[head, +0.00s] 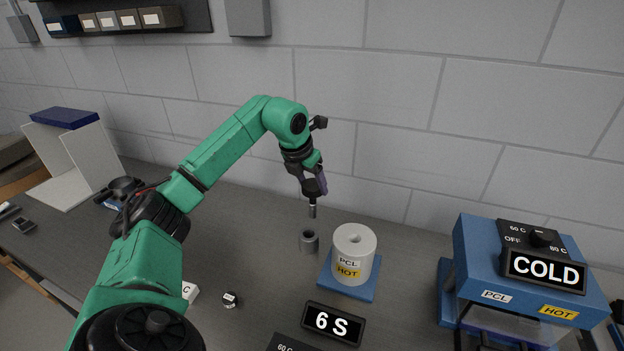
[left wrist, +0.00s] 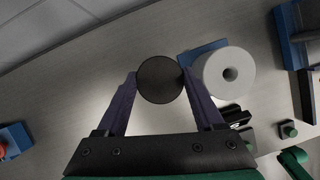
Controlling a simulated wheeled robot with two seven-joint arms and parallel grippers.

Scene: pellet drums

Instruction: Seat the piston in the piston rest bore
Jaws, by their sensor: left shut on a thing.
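My left gripper (head: 313,191) is shut on the piston, above the table. In the head view the piston (head: 312,211) hangs roughly upright, its thin grey lower end below the fingers. In the left wrist view the piston's round dark top (left wrist: 160,80) sits between the two fingers. A small grey cylinder with a dark open top, which looks like the piston rest (head: 309,243), stands on the table below the piston's tip. A gap shows between tip and rest. The left wrist view hides the rest behind the piston. My right gripper is not in view.
Close right of the rest is a white drum (head: 354,252) labelled PCL HOT, with a top hole, on a blue base (head: 347,287). A "6 S" display (head: 333,324) stands in front. A blue machine reading COLD (head: 524,270) is at right.

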